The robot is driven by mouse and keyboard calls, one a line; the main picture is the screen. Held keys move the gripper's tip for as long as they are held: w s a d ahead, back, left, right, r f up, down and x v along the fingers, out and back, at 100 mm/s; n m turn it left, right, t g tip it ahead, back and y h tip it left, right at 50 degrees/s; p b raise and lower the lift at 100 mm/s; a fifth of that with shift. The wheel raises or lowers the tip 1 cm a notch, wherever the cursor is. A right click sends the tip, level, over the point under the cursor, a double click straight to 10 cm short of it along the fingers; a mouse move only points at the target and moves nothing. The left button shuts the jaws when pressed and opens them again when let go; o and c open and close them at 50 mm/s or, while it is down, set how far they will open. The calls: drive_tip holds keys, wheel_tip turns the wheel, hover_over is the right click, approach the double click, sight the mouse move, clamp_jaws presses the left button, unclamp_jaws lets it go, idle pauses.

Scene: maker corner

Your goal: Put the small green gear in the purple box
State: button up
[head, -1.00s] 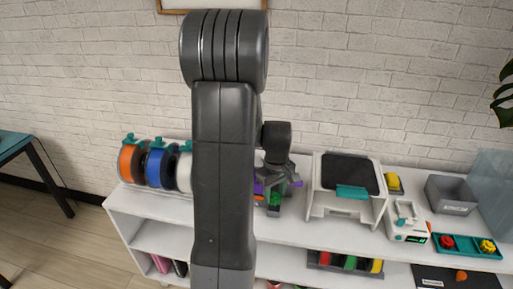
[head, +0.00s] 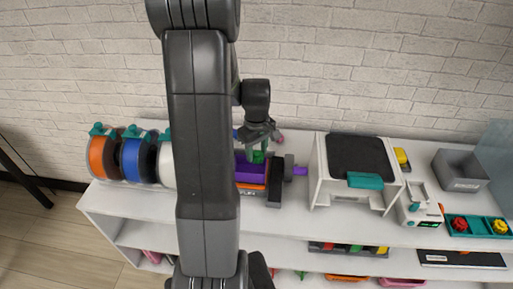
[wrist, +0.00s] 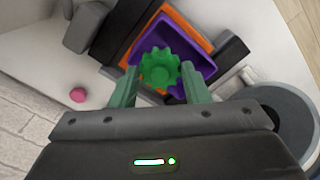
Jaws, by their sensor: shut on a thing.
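The small green gear (wrist: 160,70) is between the two fingertips of my gripper (wrist: 158,84) in the wrist view. My gripper is shut on it. The purple box (wrist: 205,68) lies beneath the gear in that view, with its open inside facing up. In the head view my gripper (head: 258,147) is above the purple box (head: 249,174), with the green gear (head: 258,157) just visible under it. My arm hides the left part of the box there. The exact height of the gear over the box is hard to tell.
An orange and black frame (wrist: 127,50) surrounds the box. Filament spools (head: 132,160) stand to the left, and a white printer-like machine (head: 322,180) to the right. A grey bin (head: 462,183) and a teal tray (head: 475,218) are farther right. A pink ball (wrist: 78,95) lies nearby.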

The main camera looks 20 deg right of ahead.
sight(256, 162)
wheel_tip(256, 162, down, 5)
drive_tip(key=b, duration=0.3)
drive_tip(key=shift+r, duration=0.2)
drive_tip(key=shift+s+a+f+b, duration=0.3)
drive_tip(key=shift+s+f+b, duration=0.1)
drive_tip(key=shift+s+f, duration=0.1)
drive_tip(key=o, duration=1)
drive_tip(key=shift+w+d+r, duration=0.1)
drive_tip(key=shift+w+r, duration=0.1)
drive_tip(key=shift+r, duration=0.35)
wheel_tip(256, 162, up, 14)
drive_tip(key=shift+r+b, duration=0.15)
drive_tip(key=shift+b, duration=0.15)
drive_tip(key=f, duration=1.2)
drive_tip(key=shift+w+d+f+p, duration=0.15)
drive_tip(key=shift+w+f+p, duration=0.15)
drive_tip(key=shift+f+p, duration=0.1)
